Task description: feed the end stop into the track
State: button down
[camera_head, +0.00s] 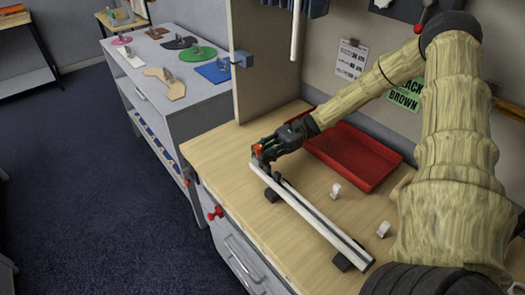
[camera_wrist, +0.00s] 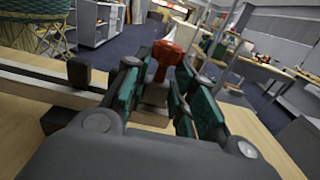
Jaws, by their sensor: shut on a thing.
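The track (camera_head: 312,215) is a long pale rail on dark feet, running diagonally across the wooden table. It also shows at the left of the wrist view (camera_wrist: 38,84). My gripper (camera_head: 263,153) is at the track's far left end, just above or beside it. It is shut on the red end stop (camera_head: 257,148). In the wrist view, the end stop (camera_wrist: 165,54) stands up between the teal finger pads of my gripper (camera_wrist: 160,85).
A red tray (camera_head: 390,161) lies behind the track. Two small white clips (camera_head: 335,190) (camera_head: 383,229) stand on the table beside the track. A tall wooden panel (camera_head: 262,60) rises at the table's back left. A red knob-like piece (camera_head: 215,212) is at the cabinet front.

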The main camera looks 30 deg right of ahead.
jog(key=c, duration=1.1)
grip_release()
jog(key=shift+d, duration=0.1)
jog(key=shift+w+d, duration=0.2)
jog(key=shift+d, duration=1.1)
jog(key=shift+w+d, duration=0.2)
jog(key=shift+d, duration=1.15)
jog(key=shift+w+d, duration=0.2)
jog(key=shift+d, duration=1.1)
jog(key=shift+a, duration=0.1)
